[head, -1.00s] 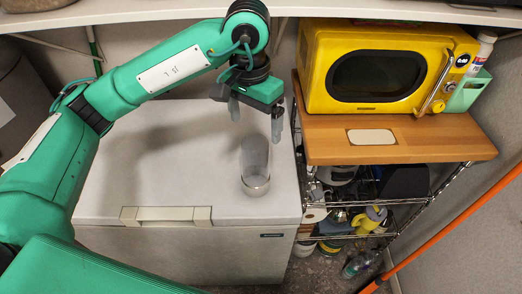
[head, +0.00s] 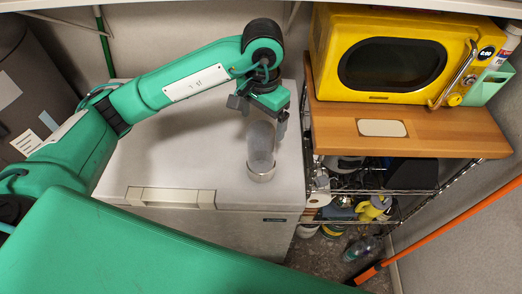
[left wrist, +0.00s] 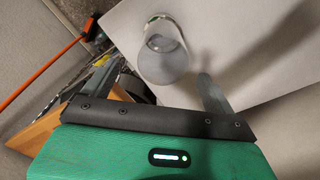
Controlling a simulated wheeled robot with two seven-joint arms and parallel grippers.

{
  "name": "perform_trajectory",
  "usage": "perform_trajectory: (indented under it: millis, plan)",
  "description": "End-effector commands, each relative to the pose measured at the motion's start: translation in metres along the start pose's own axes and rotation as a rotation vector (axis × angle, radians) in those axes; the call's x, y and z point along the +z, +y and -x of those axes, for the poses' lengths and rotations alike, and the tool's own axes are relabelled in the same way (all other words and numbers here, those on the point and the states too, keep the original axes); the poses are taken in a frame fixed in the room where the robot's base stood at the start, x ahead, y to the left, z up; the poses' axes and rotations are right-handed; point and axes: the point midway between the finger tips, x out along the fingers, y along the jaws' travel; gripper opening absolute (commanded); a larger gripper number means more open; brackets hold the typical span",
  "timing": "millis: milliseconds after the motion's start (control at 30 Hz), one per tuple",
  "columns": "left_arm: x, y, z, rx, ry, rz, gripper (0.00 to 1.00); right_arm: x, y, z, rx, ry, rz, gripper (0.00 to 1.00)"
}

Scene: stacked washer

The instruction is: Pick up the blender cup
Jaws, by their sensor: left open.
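The blender cup (head: 261,152) is a clear, greyish cylinder with a metallic-looking ring at its bottom end. It stands on the white chest freezer lid (head: 200,135), near the lid's right side. My left gripper (head: 262,122) is open above the cup, with its fingers pointing down. In the left wrist view the cup (left wrist: 163,52) appears beyond and between the two spread fingers of the gripper (left wrist: 160,85). It does not look gripped; whether a finger touches it I cannot tell. My right gripper is not in view.
A yellow microwave (head: 392,62) stands on a wooden board (head: 440,135) over a wire rack right of the freezer. The rack holds several bottles. An orange pole (head: 450,226) leans at the right. A shelf edge (head: 180,8) runs above. The freezer lid is otherwise clear.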

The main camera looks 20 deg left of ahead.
Motion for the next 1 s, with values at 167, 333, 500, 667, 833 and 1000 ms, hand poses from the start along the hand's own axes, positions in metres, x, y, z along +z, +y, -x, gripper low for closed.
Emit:
perform_trajectory:
  millis: [167,333,500,667,833,1000]
  plan:
    - [0.0,0.0,-0.006,0.001,-0.001,-0.001,0.89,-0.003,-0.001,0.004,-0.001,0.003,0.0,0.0]
    - [0.001,-0.002,-0.018,0.001,-0.004,0.0,0.89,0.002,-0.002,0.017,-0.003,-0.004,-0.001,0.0]
    - [0.001,-0.004,-0.038,0.002,-0.005,0.001,0.89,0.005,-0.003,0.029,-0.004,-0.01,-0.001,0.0]
    - [0.0,-0.005,-0.052,0.001,-0.001,0.0,0.89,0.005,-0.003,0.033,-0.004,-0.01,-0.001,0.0]
    - [0.0,-0.005,-0.057,0.0,0.0,-0.001,0.89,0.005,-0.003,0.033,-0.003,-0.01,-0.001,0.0]
    - [0.0,-0.005,-0.057,0.0,0.0,-0.001,0.84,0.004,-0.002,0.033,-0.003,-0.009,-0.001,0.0]
